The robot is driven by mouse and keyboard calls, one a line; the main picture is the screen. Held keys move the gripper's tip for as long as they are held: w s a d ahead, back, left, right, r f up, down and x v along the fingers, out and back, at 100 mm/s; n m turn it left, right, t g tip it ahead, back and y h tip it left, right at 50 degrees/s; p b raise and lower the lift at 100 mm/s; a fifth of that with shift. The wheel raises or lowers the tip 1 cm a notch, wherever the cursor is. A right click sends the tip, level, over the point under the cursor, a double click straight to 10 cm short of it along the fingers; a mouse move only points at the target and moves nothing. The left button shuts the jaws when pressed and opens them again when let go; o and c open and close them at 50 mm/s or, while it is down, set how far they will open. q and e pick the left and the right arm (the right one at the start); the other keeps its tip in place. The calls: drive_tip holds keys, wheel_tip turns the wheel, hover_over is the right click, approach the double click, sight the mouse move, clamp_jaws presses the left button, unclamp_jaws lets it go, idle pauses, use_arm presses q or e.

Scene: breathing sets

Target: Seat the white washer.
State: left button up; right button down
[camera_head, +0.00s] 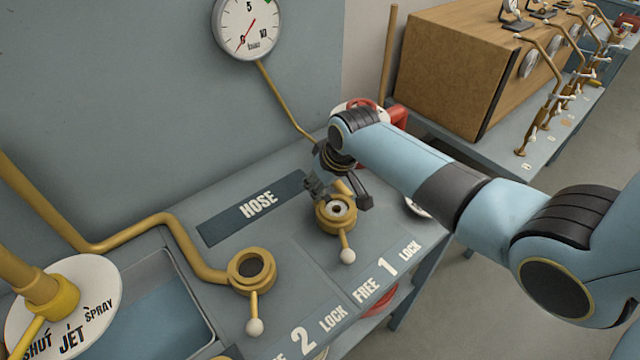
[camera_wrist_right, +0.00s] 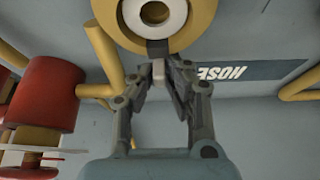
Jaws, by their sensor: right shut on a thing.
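The white washer (camera_head: 338,209) shows as a pale ring with a dark centre at the mouth of the brass fitting (camera_head: 330,224) by the label 1. In the right wrist view the washer (camera_wrist_right: 136,17) lies within the outline of the brass ring (camera_wrist_right: 190,22). A short dark tab joins that ring's near edge to my right gripper (camera_wrist_right: 160,72), whose fingers are closed together on it. In the head view the right gripper (camera_head: 340,190) is right over the fitting and partly hides it. Whether the washer lies flat in the fitting cannot be told. My left gripper is not in view.
A second brass fitting (camera_head: 251,268) with a white-knobbed lever stands at left by the label 2. A gauge (camera_head: 247,26) hangs on the wall behind. A sink (camera_head: 160,300) and a round SHUT/JET/SPRAY dial (camera_head: 75,300) are at left. A red part (camera_wrist_right: 48,92) is close beside the gripper.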

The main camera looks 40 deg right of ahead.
sight(335, 207)
drive_tip(key=shift+f, duration=0.5)
drive_tip(key=c, duration=1.3)
unclamp_jaws()
drive_tip(key=shift+o, duration=0.2)
drive_tip(key=shift+r, duration=0.1)
drive_tip(key=v, duration=1.2)
